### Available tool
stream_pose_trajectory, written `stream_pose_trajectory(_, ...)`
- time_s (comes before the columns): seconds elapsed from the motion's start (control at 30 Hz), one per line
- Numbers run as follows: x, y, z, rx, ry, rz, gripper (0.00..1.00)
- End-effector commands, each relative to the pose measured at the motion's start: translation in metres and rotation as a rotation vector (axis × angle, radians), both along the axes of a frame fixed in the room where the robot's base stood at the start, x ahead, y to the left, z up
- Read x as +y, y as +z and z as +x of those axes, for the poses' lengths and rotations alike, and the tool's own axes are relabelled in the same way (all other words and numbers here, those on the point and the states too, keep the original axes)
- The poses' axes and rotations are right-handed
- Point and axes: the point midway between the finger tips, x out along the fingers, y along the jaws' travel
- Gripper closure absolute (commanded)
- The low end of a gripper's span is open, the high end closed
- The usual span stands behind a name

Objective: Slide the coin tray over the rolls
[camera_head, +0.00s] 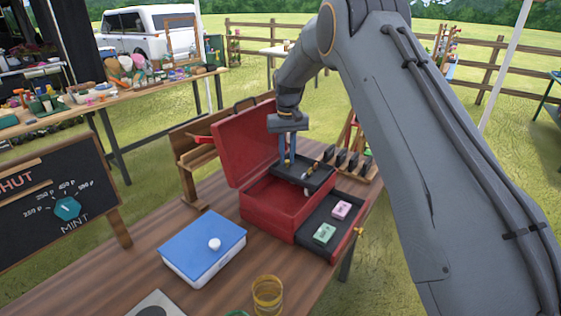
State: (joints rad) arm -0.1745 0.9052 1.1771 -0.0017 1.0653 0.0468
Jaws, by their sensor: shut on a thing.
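The coin tray (308,180) is a dark tray with small coins in it, at the back of an open red box (270,205). The rolls are a pink bundle (341,210) and a green bundle (324,233), lying uncovered in a black-floored section at the box's right front. My gripper (287,163) points down at the tray's left back part and is shut on the tray. Its fingertips are small here, and the exact part of the tray they grip is hard to see.
The red lid (245,140) stands open behind the box. A blue-topped white case (203,248) with a white knob and an amber glass (267,295) stand at the front. A chalkboard (60,205) is at the left. A dark slotted rack (350,160) stands behind the tray.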

Motion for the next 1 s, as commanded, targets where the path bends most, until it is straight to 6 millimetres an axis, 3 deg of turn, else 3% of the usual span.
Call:
stream_pose_trajectory(0.23, -0.004, 0.001, 0.004, -0.01, -0.008, 0.003, 1.0)
stream_pose_trajectory(0.27, -0.005, 0.001, 0.004, -0.011, -0.009, 0.003, 0.82)
stream_pose_trajectory(0.3, -0.005, 0.002, 0.004, -0.011, -0.009, 0.003, 0.76)
stream_pose_trajectory(0.67, -0.004, 0.006, 0.004, -0.009, -0.007, 0.003, 0.76)
stream_pose_trajectory(1.0, -0.003, 0.055, 0.004, -0.012, -0.006, 0.003, 0.76)
